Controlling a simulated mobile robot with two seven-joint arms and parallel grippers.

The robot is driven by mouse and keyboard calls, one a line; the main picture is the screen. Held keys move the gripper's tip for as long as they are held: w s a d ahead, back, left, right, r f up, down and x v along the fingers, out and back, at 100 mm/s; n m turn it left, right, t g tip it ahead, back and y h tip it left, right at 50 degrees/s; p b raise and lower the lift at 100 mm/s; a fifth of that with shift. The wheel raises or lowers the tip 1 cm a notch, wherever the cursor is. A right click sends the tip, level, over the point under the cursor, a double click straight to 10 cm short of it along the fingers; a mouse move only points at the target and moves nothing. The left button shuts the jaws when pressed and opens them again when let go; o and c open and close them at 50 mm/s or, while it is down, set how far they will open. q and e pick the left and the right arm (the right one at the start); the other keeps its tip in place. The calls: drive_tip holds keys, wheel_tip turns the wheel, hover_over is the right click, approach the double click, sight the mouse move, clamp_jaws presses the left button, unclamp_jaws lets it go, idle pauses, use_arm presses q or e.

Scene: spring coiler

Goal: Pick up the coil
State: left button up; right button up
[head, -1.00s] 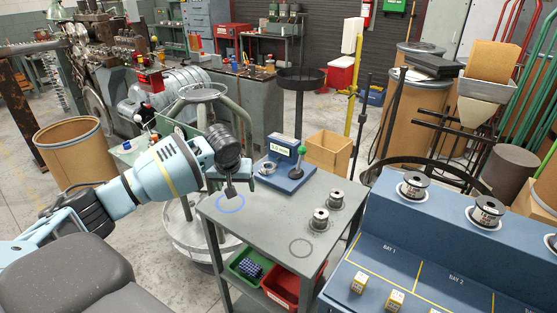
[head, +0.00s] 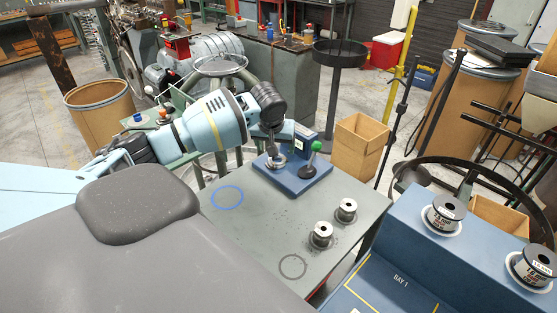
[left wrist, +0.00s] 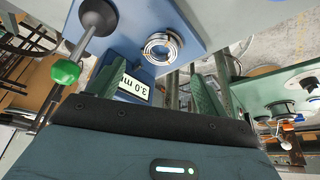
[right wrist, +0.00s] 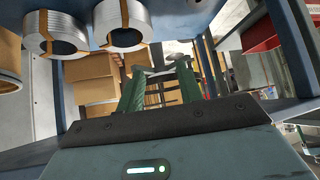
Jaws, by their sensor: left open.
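The coil (head: 276,161), a small silver ring of wire, sits on the blue stand (head: 303,183) at the back of the grey table. It also shows in the left wrist view (left wrist: 163,48), beyond the fingers. My left gripper (head: 270,145) points down close above the coil; the head view partly hides the gap between them. In the left wrist view its green fingers (left wrist: 155,75) are spread with nothing between them. My right gripper (right wrist: 160,68) shows only in the right wrist view, its green fingers apart and empty.
A green-knobbed lever (head: 313,160) stands on the stand beside the coil. Two metal spools (head: 321,235) stand on the table's right side; a blue ring marking (head: 227,197) is bare. A blue bench (head: 385,270) bears larger spools. Two banded wire coils (right wrist: 122,22) show in the right wrist view.

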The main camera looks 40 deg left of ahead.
sight(277, 158)
use_arm(q)
drive_tip(key=shift+x, duration=0.95)
drive_tip(key=shift+w, duration=0.1)
drive_tip(key=shift+f, duration=0.15)
drive_tip(key=x, duration=0.4)
drive_tip(key=shift+w+a+f+b, duration=0.2)
drive_tip(key=shift+f+b, duration=0.15)
drive_tip(key=shift+b, duration=0.05)
drive_tip(key=shift+r, duration=0.1)
drive_tip(key=shift+c, duration=0.4)
drive_tip(key=c, duration=1.2)
